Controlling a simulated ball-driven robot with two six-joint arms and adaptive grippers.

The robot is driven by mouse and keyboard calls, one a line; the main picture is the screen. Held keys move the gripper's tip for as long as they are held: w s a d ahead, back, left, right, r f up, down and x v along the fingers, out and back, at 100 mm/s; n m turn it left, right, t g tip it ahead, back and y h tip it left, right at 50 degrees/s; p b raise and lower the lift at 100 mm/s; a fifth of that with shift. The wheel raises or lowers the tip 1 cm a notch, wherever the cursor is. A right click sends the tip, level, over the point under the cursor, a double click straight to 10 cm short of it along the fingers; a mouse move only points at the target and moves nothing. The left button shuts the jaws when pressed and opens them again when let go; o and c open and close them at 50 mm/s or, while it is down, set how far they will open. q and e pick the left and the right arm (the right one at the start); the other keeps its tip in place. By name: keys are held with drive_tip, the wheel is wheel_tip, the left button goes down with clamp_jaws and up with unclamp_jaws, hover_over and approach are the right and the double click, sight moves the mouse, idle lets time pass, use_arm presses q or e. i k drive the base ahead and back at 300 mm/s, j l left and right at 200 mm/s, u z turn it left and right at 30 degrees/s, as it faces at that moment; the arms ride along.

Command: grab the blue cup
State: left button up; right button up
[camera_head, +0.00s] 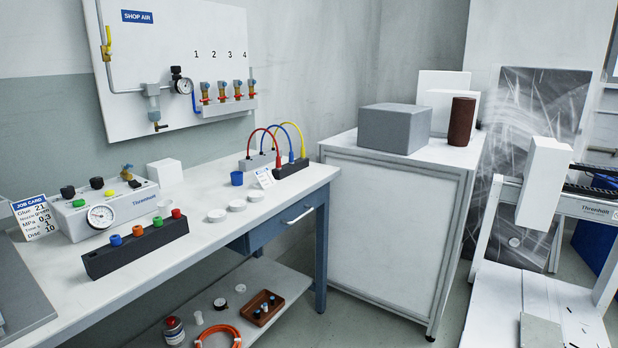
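A small blue cup (237,178) stands upright on the white workbench (95,283), toward its back right part. It sits just left of the dark block with the colored cables and a small white card. Neither of my grippers shows in this view.
White discs (237,205) lie in front of the cup. A black rack (135,249) with colored caps and a gauge box (100,212) stand to the left. A cable block (291,169) and white card (265,178) stand to the right. A white cabinet (385,235) stands beyond the bench.

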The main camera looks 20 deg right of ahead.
sight(237, 176)
drive_tip(key=z, duration=0.25)
drive_tip(key=u, duration=0.4)
drive_tip(key=i+l+u, duration=0.15)
drive_tip(key=u, duration=0.2)
drive_tip(key=i+l+u, duration=0.15)
drive_tip(key=l+u, duration=0.6)
drive_tip(key=i, duration=0.05)
